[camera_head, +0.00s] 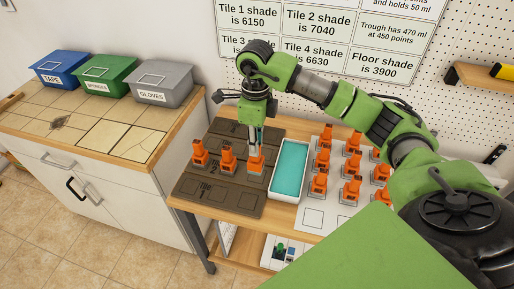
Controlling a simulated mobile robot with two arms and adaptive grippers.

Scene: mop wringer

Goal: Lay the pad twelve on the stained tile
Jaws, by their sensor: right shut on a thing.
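Several pads with orange upright handles stand here; their numbers are too small to read, so I cannot tell which is pad twelve. My right gripper (257,140) points down over the brown board (223,200) and is shut on the handle of the rightmost orange-handled pad (256,164) there. That pad is at the board, beside the trough; I cannot tell whether it touches the board. Two more pads (199,154) stand to its left. The tiled counter (75,107) at left has a tile with a dark diamond-shaped mark (59,122). My left gripper is out of view.
A teal-filled trough (290,170) is right of the board. A white sheet (313,219) holds several orange-handled pads and empty squares. Blue (60,67), green (104,75) and grey (162,83) bins line the counter's back. Wall signs (318,30) give shade numbers.

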